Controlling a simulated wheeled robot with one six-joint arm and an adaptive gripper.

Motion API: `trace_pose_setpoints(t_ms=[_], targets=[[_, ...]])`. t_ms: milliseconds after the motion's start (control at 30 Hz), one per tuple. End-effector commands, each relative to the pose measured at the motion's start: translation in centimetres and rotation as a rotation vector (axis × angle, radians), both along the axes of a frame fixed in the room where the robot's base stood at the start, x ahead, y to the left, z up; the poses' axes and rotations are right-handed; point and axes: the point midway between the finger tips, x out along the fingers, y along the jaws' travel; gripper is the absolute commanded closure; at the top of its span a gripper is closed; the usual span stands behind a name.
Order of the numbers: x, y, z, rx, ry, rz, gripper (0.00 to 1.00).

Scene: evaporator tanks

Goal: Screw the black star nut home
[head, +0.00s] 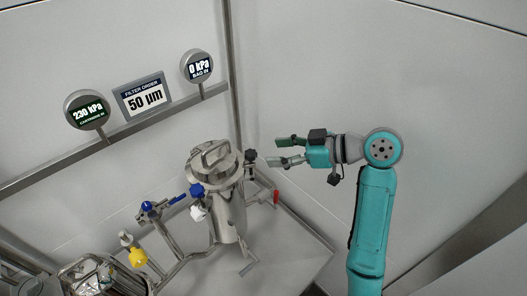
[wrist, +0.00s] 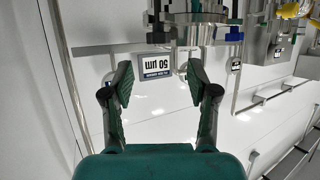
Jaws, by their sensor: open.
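The black star nut (head: 250,155) is in the head view, at the right side of the steel vessel's lid (head: 211,160), with a metal stem below it. My gripper (head: 272,152) is open and empty just right of the nut, its fingers pointing left towards it. A small gap shows between fingertips and nut in the picture; the true distance is unclear. In the wrist view my open gripper (wrist: 160,78) has nothing between its fingers. A dark piece at the vessel's edge lies above them there; I cannot tell if it is the nut.
The steel vessel (head: 229,217) has a blue knob (head: 196,190) and a white knob (head: 198,213) on its left. A yellow knob (head: 138,257) and a blue-handled valve (head: 147,206) stand farther left. A red handle (head: 276,197) is below my gripper. The wall to the right is bare.

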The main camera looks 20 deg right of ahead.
Motion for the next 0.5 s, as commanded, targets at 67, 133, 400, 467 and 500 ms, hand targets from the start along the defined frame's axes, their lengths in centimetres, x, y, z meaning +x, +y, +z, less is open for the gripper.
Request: trace_pose_setpoints(t_ms=[67, 133, 400, 467, 500], targets=[[-1.0, -1.2, 0.6, 0.000, -0.002, -0.004, 0.41], [-1.7, -1.9, 1.0, -0.001, -0.001, -0.005, 0.41], [-3.3, -3.4, 1.9, 0.000, 0.000, -0.001, 0.41], [-3.4, -3.4, 2.0, -0.001, 0.001, 0.000, 0.41], [-3.4, -3.4, 2.0, -0.001, 0.001, 0.000, 0.41]])
